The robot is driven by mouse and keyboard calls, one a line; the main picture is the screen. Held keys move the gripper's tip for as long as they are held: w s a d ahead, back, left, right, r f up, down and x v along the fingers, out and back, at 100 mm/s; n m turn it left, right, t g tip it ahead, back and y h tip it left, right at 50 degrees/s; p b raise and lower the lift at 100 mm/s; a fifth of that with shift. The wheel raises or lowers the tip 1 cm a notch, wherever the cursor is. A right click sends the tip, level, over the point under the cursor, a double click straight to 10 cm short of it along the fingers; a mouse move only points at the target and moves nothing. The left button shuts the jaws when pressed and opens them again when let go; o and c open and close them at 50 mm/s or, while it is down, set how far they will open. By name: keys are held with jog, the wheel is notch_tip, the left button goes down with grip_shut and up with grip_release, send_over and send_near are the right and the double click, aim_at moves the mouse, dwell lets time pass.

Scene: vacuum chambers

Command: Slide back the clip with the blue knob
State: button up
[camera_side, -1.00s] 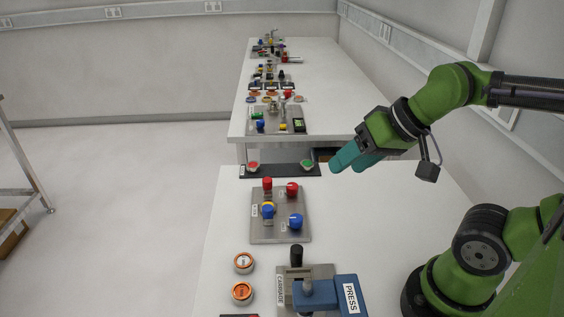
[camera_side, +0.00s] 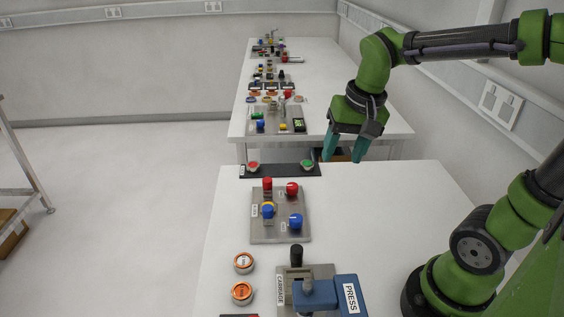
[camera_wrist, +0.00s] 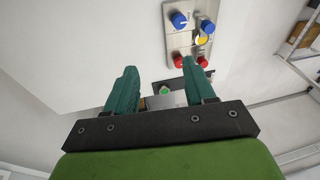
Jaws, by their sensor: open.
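A grey metal plate (camera_side: 281,234) on the near table carries two blue knobs and two red ones. One blue knob (camera_side: 267,211) sits by a yellow part on the left, near a tall red knob (camera_side: 267,188). The other blue knob (camera_side: 296,221) is at the lower right, below a red knob (camera_side: 292,189). I cannot tell which one belongs to the clip. The plate (camera_wrist: 186,42) shows at the top of the wrist view. My gripper (camera_side: 343,160) is open and empty, pointing down beyond and right of the plate, apart from it.
A black strip (camera_side: 280,170) with a red and a green button lies at the table's far edge, left of my gripper.

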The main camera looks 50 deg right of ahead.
jog(key=w+a+n+g, duration=0.1)
jog(key=w+a+n, duration=0.25)
jog(key=w, duration=0.35)
jog(key=n+g, duration=0.2)
jog(key=n, duration=0.3)
send_near(268, 208)
notch_tip(268, 208, down, 9)
jog(key=shift+s+f, duration=0.1)
grip_shut()
